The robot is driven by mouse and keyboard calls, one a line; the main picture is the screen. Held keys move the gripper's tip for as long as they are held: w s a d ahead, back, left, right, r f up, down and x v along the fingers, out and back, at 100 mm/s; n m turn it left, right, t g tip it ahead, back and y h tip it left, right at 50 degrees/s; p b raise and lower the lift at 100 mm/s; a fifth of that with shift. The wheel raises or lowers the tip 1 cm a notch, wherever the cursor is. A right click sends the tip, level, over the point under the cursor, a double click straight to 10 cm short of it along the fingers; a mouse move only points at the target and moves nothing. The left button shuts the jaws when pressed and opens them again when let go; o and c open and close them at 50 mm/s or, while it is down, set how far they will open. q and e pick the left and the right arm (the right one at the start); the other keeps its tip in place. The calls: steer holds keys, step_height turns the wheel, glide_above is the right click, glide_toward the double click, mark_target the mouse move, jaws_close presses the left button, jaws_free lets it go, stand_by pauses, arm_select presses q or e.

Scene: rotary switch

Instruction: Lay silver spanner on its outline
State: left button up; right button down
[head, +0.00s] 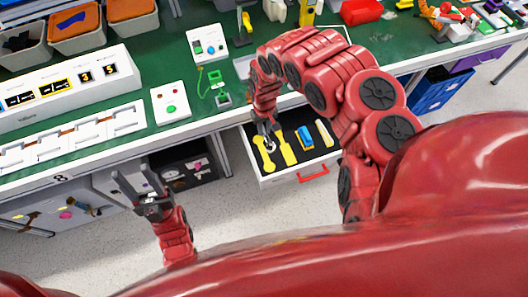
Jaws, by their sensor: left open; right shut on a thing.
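An open drawer (300,178) under the bench has a black bottom with yellow tool outlines. One yellow outline (264,162) lies at its left side, below my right gripper. My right gripper (267,132) is over the drawer's left part, pointing down and shut on the silver spanner (270,144). Only a small bit of the spanner shows; the fingers hide the rest, and I cannot tell whether it touches the drawer bottom. My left gripper (137,184) is open and empty, in front of the bench at the left.
In the drawer lie a yellow shape (287,149), a blue item (304,137) and a pale yellow strip (324,132). The green bench top (160,60) carries a white switch panel (70,85), a button box (170,103) and bins (75,25). The floor before the drawer is clear.

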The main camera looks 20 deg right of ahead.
step_height(320, 180, down, 11)
steer(key=b, duration=0.7)
steer(key=shift+f+b, duration=0.15)
steer(key=shift+b, duration=0.2)
steer(key=shift+f, duration=1.1)
step_height(320, 180, down, 2)
steer(key=shift+f, duration=0.35)
steer(key=shift+f, duration=0.2)
steer(key=c, duration=0.8)
jaws_free()
steer(key=shift+o, duration=0.2)
steer(key=shift+r, duration=0.15)
